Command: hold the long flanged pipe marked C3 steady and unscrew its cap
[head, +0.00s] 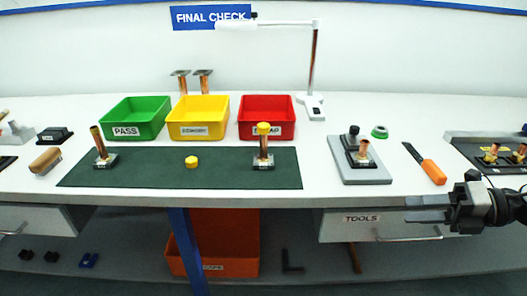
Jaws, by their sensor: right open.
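No C3 mark is readable on either pipe. My right gripper (409,208) is open and empty, in front of the table's front edge at the right, well apart from the pipes. My left gripper is not in view.
Green (136,131), yellow (198,131) and red (266,132) bins stand behind the mat. A lamp (312,100) stands behind. Right of the mat are a grey fixture (368,175) with a short pipe and an orange-handled tool (433,172).

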